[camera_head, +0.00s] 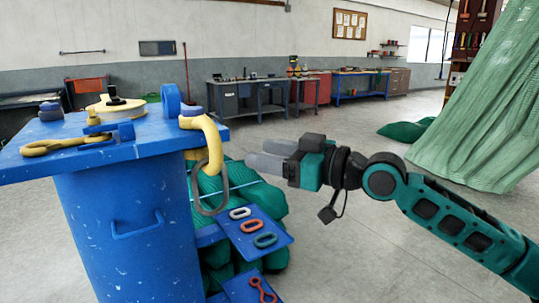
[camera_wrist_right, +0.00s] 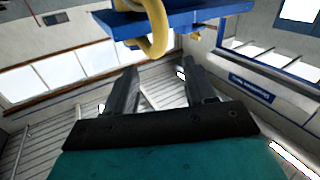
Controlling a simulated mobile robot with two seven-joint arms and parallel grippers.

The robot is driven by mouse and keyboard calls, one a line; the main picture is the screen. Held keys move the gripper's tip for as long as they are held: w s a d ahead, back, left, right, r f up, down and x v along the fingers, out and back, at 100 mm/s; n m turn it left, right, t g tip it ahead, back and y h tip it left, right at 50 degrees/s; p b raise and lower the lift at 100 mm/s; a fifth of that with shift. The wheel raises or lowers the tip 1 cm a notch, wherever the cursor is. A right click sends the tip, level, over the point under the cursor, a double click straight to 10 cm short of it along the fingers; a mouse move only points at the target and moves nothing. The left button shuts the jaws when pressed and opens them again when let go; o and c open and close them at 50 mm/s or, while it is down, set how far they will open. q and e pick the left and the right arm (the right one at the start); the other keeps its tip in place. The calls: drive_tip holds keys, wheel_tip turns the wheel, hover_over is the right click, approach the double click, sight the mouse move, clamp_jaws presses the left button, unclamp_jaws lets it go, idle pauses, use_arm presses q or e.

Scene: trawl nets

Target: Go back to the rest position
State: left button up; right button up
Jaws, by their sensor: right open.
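My right gripper (camera_head: 266,154) reaches in from the right in the head view. It is open and empty, beside the yellow hook (camera_head: 212,140) at the right edge of the blue table (camera_head: 150,143). A dark ring (camera_head: 223,190) hangs from this hook, just left of my fingers. In the right wrist view my gripper (camera_wrist_right: 163,85) shows its two fingers apart with nothing between them. The yellow hook (camera_wrist_right: 158,30) and the blue table's edge (camera_wrist_right: 195,18) are above and beyond the fingertips there. My left gripper is not in view.
Below the gripper, a blue shelf (camera_head: 275,230) holds several coloured links, with a green net bundle (camera_head: 275,197) behind it. Yellow and blue hardware lies on the table. A green net (camera_head: 480,110) hangs at the right. Open grey floor (camera_head: 350,250) lies under my right arm.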

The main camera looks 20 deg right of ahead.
drive_tip(key=s+a+f+m+h, duration=0.1)
drive_tip(key=s+f+m+h, duration=0.1)
drive_tip(key=f, duration=0.9)
drive_tip(key=s+a+f+m+h, duration=0.2)
drive_tip(key=f, duration=1)
drive_tip(key=s+d+f+m+g+h, duration=0.2)
drive_tip(key=s+f+h, duration=0.4)
drive_tip(key=s+f, duration=1.2)
wheel_tip(320, 180, down, 2)
drive_tip(key=shift+d+f+m+g, duration=0.2)
drive_tip(key=shift+f+m+g, duration=0.1)
drive_tip(key=shift+m, duration=0.1)
drive_tip(key=shift+r, duration=0.1)
